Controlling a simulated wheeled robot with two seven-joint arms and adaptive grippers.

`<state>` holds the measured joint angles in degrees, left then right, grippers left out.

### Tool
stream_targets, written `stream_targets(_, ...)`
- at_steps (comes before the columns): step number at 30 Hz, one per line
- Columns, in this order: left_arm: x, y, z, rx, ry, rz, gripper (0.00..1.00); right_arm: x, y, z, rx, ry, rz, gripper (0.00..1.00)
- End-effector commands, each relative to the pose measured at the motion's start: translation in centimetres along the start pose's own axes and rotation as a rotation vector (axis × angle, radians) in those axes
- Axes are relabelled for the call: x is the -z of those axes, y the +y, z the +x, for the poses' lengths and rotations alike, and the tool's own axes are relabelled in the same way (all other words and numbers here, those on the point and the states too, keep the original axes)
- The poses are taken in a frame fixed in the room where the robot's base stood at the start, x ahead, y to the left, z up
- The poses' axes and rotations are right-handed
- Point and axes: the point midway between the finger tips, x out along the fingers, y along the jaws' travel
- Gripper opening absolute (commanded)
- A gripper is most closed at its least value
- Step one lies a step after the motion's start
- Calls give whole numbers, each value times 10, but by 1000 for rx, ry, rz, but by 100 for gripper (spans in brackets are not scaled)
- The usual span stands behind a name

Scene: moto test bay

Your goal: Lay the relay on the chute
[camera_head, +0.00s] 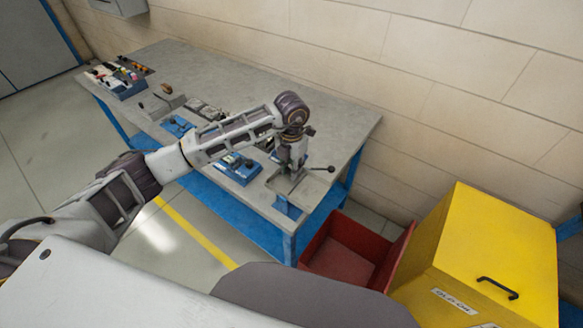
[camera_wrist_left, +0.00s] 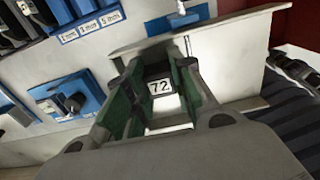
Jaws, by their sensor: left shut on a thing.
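My left gripper (camera_head: 291,170) points down over the front right corner of the workbench. In the left wrist view its green-padded fingers (camera_wrist_left: 158,85) are shut on the relay (camera_wrist_left: 159,87), a small dark part with a white "72" label. In the head view the relay is hidden by the gripper. The chute (camera_head: 286,188) is a grey metal tray at the bench corner, just below the gripper. In the wrist view its pale surface (camera_wrist_left: 235,62) lies behind the fingers. I cannot tell whether the relay touches it. My right gripper is not in view.
A red bin (camera_head: 338,255) stands on the floor beside the bench, next to a yellow cabinet (camera_head: 490,250). Blue fixtures (camera_head: 240,168) line the bench's front edge, left of the gripper. A lever with a black knob (camera_head: 331,169) sticks out right of it. The bench's back (camera_head: 240,85) is clear.

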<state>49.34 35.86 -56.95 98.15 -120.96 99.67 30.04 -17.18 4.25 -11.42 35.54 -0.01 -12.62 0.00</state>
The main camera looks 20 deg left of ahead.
Motion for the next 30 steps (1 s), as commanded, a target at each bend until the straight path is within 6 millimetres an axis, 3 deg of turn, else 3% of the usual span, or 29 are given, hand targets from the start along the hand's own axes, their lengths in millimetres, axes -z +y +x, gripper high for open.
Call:
stream_targets(15, 0, 0, 7, 0, -2, -1, 6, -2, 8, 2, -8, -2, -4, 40)
stream_targets(16, 0, 0, 7, 0, -2, -1, 25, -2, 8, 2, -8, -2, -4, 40)
stream_targets(21, 0, 0, 6, 0, -2, -1, 46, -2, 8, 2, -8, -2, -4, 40)
stream_targets(30, 0, 0, 6, 0, -2, -1, 46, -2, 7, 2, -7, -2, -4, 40)
